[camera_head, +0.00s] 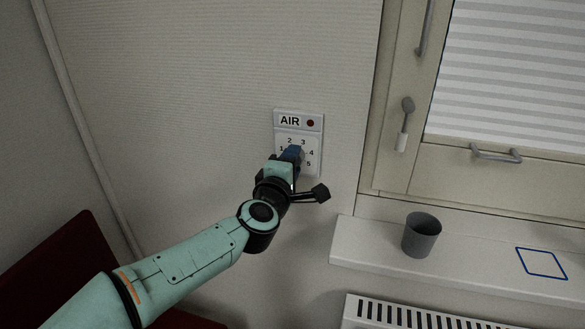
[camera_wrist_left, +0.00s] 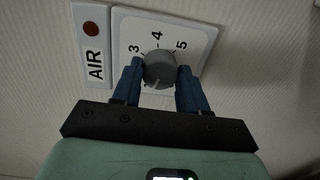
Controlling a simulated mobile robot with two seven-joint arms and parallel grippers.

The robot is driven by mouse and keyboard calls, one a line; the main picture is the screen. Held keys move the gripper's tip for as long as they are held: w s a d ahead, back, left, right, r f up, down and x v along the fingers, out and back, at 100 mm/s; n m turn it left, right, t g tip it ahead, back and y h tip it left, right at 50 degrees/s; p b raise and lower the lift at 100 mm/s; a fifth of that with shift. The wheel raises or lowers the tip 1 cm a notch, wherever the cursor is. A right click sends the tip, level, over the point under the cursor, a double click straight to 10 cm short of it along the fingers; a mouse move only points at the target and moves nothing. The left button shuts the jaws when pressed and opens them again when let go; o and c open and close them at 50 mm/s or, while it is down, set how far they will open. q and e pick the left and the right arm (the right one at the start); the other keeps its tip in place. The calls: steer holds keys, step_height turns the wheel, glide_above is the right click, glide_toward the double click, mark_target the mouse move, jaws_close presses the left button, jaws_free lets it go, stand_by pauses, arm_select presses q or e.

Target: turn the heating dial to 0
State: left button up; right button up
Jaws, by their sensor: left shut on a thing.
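A white wall panel (camera_head: 312,165) has a strip above it marked AIR (camera_head: 290,120) with a red dot. The grey round dial (camera_wrist_left: 158,70) sits on this panel; in the head view my gripper mostly hides it. Numbers 1 to 5 show around it in the head view; no 0 is visible. A pale line on the dial points down in the left wrist view, where my gripper hides the scale. My left gripper (camera_head: 291,154) is shut on the dial, with its blue fingers (camera_wrist_left: 160,82) on either side of it. My right gripper is out of view.
A grey cup (camera_head: 422,235) stands on the white sill (camera_head: 465,266) to the right, beside a blue square outline (camera_head: 541,263). A radiator (camera_head: 400,314) is below the sill. A window with a handle (camera_head: 405,120) is at the right. The wall left of the panel is bare.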

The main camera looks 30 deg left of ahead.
arm_select(q)
steer(key=shift+n+b, duration=0.35)
steer(key=shift+n, duration=0.45)
steer(key=o, duration=1.1)
steer(key=shift+c, duration=0.2)
steer(key=shift+s, duration=0.1)
steer(key=v, duration=1.3)
steer(key=shift+s, duration=0.1)
